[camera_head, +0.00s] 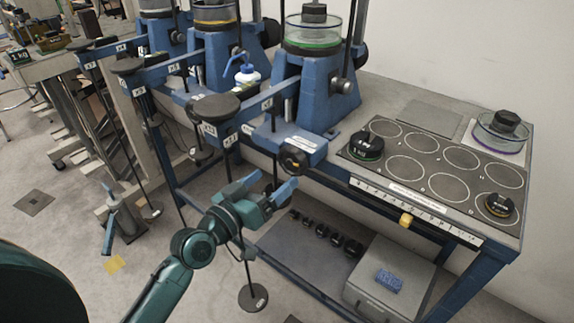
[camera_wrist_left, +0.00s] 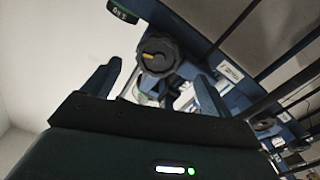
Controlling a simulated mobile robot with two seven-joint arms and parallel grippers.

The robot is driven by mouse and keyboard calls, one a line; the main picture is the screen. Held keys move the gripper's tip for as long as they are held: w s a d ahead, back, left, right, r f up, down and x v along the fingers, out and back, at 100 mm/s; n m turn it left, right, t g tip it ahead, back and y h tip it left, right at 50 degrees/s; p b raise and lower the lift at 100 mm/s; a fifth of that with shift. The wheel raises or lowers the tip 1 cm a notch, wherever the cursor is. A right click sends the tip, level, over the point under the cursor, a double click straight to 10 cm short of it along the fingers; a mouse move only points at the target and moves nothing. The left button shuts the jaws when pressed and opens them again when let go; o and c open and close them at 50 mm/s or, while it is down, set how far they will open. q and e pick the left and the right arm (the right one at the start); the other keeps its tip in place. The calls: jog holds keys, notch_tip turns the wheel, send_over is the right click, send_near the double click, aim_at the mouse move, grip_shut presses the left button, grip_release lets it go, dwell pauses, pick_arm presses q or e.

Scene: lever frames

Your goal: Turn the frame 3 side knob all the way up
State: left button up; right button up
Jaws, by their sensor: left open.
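A round black side knob (camera_head: 294,158) sits on the front of the nearest blue lever frame (camera_head: 310,105). In the left wrist view the knob (camera_wrist_left: 158,55) shows a yellowish mark on its left side and a paler hub. My left gripper (camera_head: 264,187) is open and empty, a little below and left of the knob in the head view. In the left wrist view its fingers (camera_wrist_left: 158,82) stand on either side of the picture with the knob appearing between and beyond them, apart from both. I cannot read a frame number on it. My right gripper is out of view.
A long lever with a black round pad (camera_head: 214,107) reaches left from the frame. A hanging rod with a dark disc (camera_head: 252,297) is below my gripper. The table (camera_head: 418,107) at right carries black weights on marked circles. A grey box (camera_head: 390,278) stands on the lower shelf.

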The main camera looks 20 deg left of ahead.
aim_at(290, 165)
pick_arm(q)
jog(key=x, duration=0.6)
jog(key=shift+w, duration=0.1)
jog(key=shift+c, duration=0.3)
jog(key=c, duration=0.9)
jog(key=shift+m, duration=0.4)
jog(key=shift+c, duration=0.2)
jog(key=o, duration=1)
jog(key=v, duration=1.3)
